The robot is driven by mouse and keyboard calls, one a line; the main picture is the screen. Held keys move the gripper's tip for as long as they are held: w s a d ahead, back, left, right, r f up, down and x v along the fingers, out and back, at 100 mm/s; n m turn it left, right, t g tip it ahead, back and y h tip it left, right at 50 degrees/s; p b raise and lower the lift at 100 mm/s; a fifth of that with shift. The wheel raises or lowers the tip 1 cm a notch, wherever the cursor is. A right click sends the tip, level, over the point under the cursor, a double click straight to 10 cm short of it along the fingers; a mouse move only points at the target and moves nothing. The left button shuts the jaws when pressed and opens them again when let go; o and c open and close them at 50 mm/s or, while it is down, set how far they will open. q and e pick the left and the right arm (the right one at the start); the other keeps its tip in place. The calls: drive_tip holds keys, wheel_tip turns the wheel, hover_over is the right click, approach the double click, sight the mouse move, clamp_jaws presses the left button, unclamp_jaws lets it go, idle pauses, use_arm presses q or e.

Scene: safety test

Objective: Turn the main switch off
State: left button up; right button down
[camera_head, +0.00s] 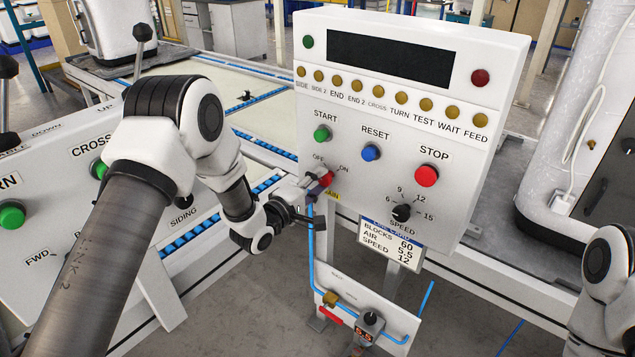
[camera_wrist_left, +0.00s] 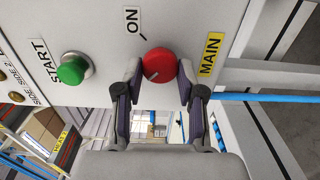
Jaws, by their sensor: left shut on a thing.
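The main switch is a red round knob (camera_head: 326,178) low on the left of the white control box, between the OFF and ON labels and the yellow MAIN label. My left gripper (camera_head: 314,187) is at the knob and partly covers it. In the left wrist view the knob (camera_wrist_left: 158,63) sits between the two fingertips of the left gripper (camera_wrist_left: 159,80), which are shut on its sides. The OFF label is hidden in that view. My right gripper is out of view.
Close by on the box are the green START button (camera_head: 322,134), blue RESET button (camera_head: 371,153), red STOP button (camera_head: 427,176) and black SPEED knob (camera_head: 401,212). A blue air hose (camera_head: 311,255) runs below. A second panel (camera_head: 60,225) stands at the left.

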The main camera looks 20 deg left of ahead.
use_arm(q)
drive_tip(key=o, duration=1.1)
drive_tip(key=v, duration=1.2)
